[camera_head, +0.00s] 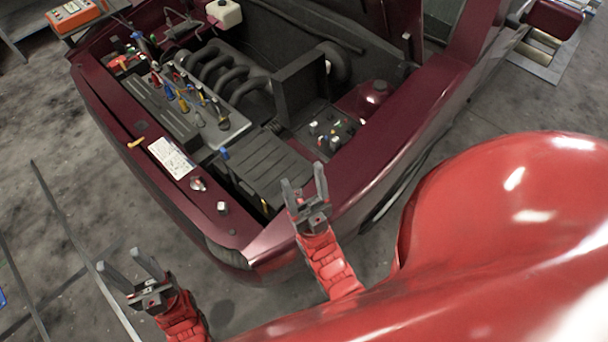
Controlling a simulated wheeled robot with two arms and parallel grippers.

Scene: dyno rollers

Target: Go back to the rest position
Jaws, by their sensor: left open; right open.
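My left gripper (131,266) is at the lower left, above the bare concrete floor in front of the car. Its two grey fingers are apart and nothing is between them. My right gripper (305,187) is near the front corner of the dark red car (420,102), over or beside the body's edge. Its fingers are spread and empty. I cannot tell whether it touches the car. Both red forearms come up from the bottom of the view.
The engine bay is open, with an engine (215,75), a black box cover (262,165) and several coloured caps. An orange device (75,15) sits at the top left. Rollers (540,50) lie at the top right.

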